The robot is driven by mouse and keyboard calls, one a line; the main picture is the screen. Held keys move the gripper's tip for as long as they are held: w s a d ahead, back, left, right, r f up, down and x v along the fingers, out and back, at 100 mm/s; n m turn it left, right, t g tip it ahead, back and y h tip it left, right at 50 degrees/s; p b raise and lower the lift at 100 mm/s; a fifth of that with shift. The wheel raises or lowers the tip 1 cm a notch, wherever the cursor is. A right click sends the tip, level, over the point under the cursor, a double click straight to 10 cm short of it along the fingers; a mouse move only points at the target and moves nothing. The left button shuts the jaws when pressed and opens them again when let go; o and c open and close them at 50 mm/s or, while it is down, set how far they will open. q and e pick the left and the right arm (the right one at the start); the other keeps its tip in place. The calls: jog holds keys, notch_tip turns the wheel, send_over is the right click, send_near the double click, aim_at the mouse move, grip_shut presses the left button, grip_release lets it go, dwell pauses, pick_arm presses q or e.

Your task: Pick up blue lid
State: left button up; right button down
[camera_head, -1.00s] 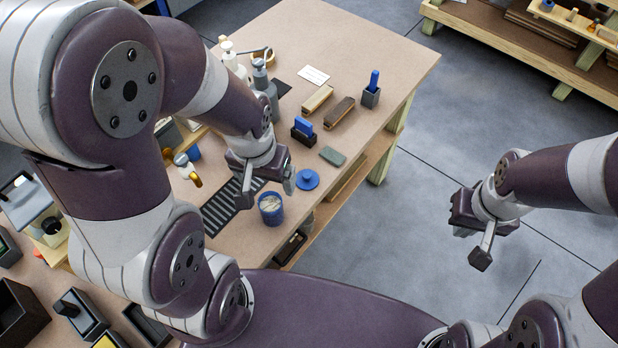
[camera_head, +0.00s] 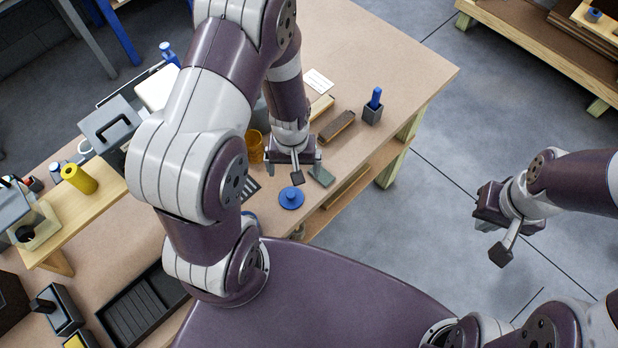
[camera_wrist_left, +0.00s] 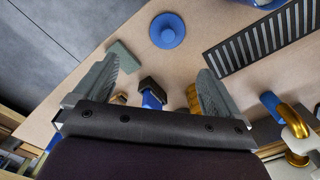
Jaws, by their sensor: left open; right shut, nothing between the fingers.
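The blue lid (camera_head: 291,198) is a round disc with a small knob, lying flat on the bench near its front edge. It also shows in the left wrist view (camera_wrist_left: 167,31), beyond the fingertips. My left gripper (camera_head: 296,172) is open and empty above the bench, just behind the lid and apart from it. Its two fingers show in the left wrist view (camera_wrist_left: 155,85). My right gripper (camera_head: 497,240) is shut and empty, held over the floor to the right of the bench. The blue jar shows only partly, at the top right of the left wrist view (camera_wrist_left: 268,5).
A grey-green block (camera_head: 321,176) lies right of the left gripper. A brush (camera_head: 337,126) and a blue-handled tool in a dark holder (camera_head: 373,107) stand farther back. A black slotted rack (camera_wrist_left: 262,42) lies beside the lid. The bench's right part (camera_head: 415,75) is clear.

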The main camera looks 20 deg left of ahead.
pick_arm(q)
jog(key=p, duration=0.1)
send_over(290, 194)
jog(key=s, duration=0.2)
notch_tip(290, 194, down, 4)
jog(key=f, duration=0.2)
jog(key=w+f, duration=0.1)
jog(key=w+f+p, duration=0.1)
jog(key=shift+w+d, duration=0.1)
jog(key=shift+d, duration=0.15)
jog(key=f, duration=0.2)
jog(key=f+p, duration=0.1)
jog(key=shift+a+f, duration=0.2)
jog(key=shift+f, duration=0.15)
jog(key=shift+a+f, duration=0.1)
jog(key=shift+f, duration=0.05)
jog(key=shift+c, duration=0.3)
jog(key=shift+w, duration=0.1)
jog(key=c, duration=1)
jog(key=shift+c, duration=0.2)
pick_arm(e)
jog(key=r, duration=0.1)
jog(key=s+r, duration=0.2)
jog(key=r, duration=0.1)
jog(key=shift+s+a, duration=0.15)
jog(key=shift+a, duration=0.25)
